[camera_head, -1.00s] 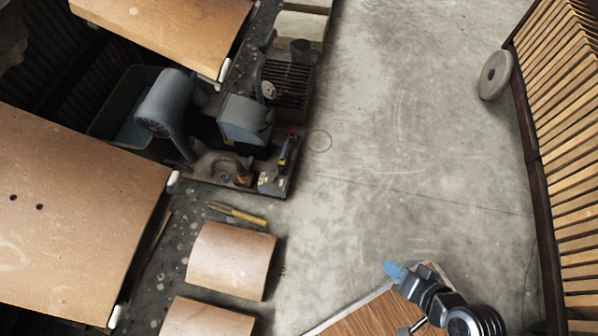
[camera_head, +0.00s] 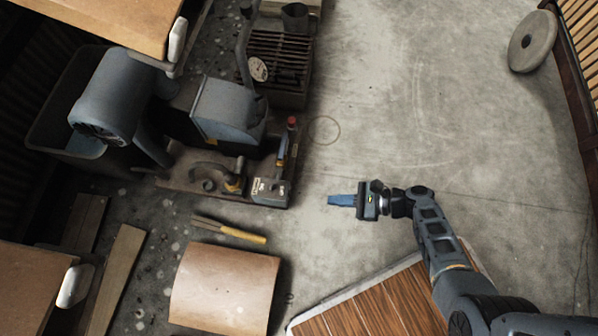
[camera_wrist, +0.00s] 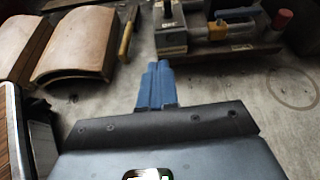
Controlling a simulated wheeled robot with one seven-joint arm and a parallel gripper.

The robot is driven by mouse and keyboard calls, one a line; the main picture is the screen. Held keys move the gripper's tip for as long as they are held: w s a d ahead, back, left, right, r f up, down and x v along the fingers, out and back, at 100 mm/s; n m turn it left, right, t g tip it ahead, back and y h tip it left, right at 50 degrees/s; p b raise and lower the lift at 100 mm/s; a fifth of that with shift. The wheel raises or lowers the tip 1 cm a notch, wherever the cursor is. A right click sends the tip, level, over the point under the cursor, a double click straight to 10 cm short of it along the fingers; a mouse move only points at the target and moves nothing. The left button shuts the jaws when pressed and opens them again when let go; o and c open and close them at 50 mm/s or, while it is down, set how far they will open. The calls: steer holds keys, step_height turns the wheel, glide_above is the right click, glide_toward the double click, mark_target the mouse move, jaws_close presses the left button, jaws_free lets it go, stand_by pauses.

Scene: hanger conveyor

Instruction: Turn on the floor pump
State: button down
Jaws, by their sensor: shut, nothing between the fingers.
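The floor pump (camera_head: 228,110) stands on a dark base plate at the left of the head view, with a grey motor housing and a gauge nearby. A small grey switch box (camera_head: 270,191) with light labels sits at the plate's front right corner, by a red-topped part (camera_head: 291,122). In the wrist view the box (camera_wrist: 170,38) is ahead, just above the fingertips. My gripper (camera_head: 332,200) is shut and empty, its blue fingers pointing left. It is over the floor, a short way right of the box and apart from it.
A curved tan panel (camera_head: 222,290) and a yellow-handled tool (camera_head: 240,236) lie left of my arm. A wooden-topped board (camera_head: 375,305) is below the arm. A round grey disc (camera_head: 532,42) leans at the right. The floor (camera_head: 400,110) beyond my gripper is clear.

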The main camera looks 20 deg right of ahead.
mark_target(277, 187)
steer(key=shift+w+d+m+t, duration=0.2)
steer(key=shift+w+m+t, duration=0.1)
steer(key=shift+w, duration=0.65)
steer(key=b+x, duration=0.4)
steer(key=x, duration=0.6)
steer(key=shift+a, duration=0.25)
steer(key=shift+w+a+r, duration=0.35)
steer(key=shift+a+r, duration=0.1)
steer(key=shift+a, duration=0.1)
steer(key=shift+w+a+r, duration=0.4)
steer(key=shift+a, duration=0.2)
steer(key=shift+w+a+r, duration=0.2)
steer(key=shift+a, duration=0.05)
steer(key=shift+r, duration=0.15)
steer(key=shift+r+p, duration=0.15)
steer(key=shift+p, duration=0.35)
steer(key=shift+a, duration=0.1)
